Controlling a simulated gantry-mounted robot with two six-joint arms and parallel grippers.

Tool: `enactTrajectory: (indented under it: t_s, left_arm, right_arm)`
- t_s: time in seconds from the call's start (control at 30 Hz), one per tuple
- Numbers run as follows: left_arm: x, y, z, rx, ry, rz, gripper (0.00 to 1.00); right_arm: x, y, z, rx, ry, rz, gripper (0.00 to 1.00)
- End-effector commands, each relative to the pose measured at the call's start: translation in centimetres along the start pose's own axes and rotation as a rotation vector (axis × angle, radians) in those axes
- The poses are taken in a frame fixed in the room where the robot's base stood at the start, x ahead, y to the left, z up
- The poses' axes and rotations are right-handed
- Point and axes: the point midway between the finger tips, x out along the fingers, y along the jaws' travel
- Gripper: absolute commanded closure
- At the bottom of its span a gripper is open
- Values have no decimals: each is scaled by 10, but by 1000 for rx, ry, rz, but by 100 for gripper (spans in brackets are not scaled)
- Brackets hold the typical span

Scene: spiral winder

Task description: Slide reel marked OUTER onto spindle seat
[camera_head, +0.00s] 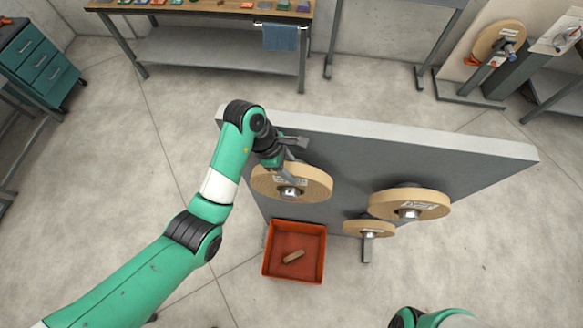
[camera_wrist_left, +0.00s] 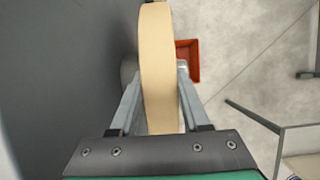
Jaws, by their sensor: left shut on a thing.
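A pale wooden reel (camera_head: 317,184) with a white label is upright at the left part of a grey panel. A silver hub (camera_head: 289,194) shows at its middle; I cannot tell how far the reel sits on it. My left gripper (camera_head: 283,160) is shut on this reel's upper rim. In the left wrist view, its fingers stand on both faces of the reel (camera_wrist_left: 157,60). A large labelled reel (camera_head: 436,204) and a smaller reel (camera_head: 380,229) are at the panel's right part, each with a silver hub. The label lettering is too small to read.
The grey panel (camera_head: 350,160) has a thick pale top edge. An orange bin (camera_head: 268,252) holding a small brown block (camera_head: 293,257) is below the held reel. A workbench (camera_head: 205,8) and another reel on a stand (camera_head: 497,40) are behind. Part of my right arm shows at the bottom.

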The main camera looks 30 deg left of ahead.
Motion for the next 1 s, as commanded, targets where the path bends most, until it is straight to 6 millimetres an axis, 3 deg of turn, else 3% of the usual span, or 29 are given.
enactTrajectory:
  t_s: [0.03,0.1,1.0]
  left_arm:
    - [0,0,0,1,0,0,87]
    - [0,0,0,1,0,0,100]
    - [0,0,1,2,-1,-1,100]
  right_arm:
    - [0,0,0,0,0,0,0]
    - [0,0,0,0,0,0,0]
    - [0,0,0,0,0,0,0]
